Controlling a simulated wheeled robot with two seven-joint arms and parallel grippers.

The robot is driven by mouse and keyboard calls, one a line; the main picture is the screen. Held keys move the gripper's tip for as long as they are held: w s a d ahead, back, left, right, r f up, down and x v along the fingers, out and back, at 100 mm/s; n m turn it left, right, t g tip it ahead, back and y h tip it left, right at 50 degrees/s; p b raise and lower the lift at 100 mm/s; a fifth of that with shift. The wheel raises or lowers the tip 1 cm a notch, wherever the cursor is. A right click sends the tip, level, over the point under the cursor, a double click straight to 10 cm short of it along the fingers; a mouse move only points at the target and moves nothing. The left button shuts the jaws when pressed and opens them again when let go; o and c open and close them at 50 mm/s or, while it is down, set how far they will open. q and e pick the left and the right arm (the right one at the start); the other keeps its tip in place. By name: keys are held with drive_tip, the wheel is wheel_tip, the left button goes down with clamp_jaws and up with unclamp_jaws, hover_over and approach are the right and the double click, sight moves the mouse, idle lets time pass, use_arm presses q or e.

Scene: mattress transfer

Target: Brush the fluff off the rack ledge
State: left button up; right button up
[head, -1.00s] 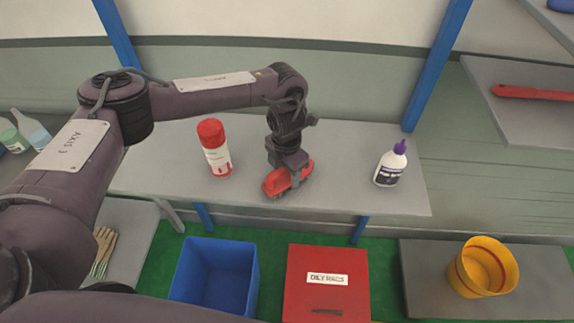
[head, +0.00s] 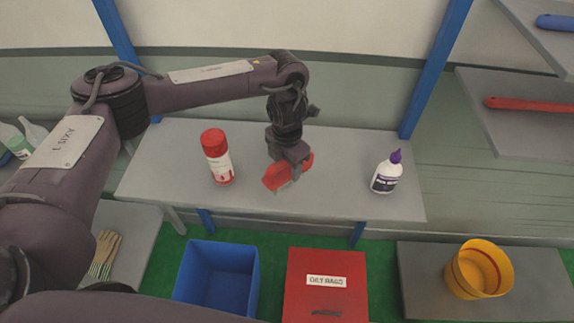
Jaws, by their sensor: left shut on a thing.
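The grey rack ledge (head: 340,195) runs across the middle of the head view between two blue posts. My left gripper (head: 287,168) reaches down over the middle of the ledge. It is shut on a red brush-like thing (head: 277,179), held low at the ledge's surface. I cannot tell whether its underside touches the ledge. I make out no fluff on the ledge; any under the red thing is hidden. My right gripper is not in view.
A red-capped spray can (head: 218,160) stands left of my gripper and a purple-capped white bottle (head: 386,175) stands right. Below are a blue bin (head: 217,275), a red oily rags box (head: 326,295) and a yellow bucket (head: 479,268). Shelves jut out at upper right.

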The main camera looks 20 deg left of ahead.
use_arm(q)
drive_tip(key=shift+r+p, duration=0.5)
drive_tip(key=shift+r, duration=0.95)
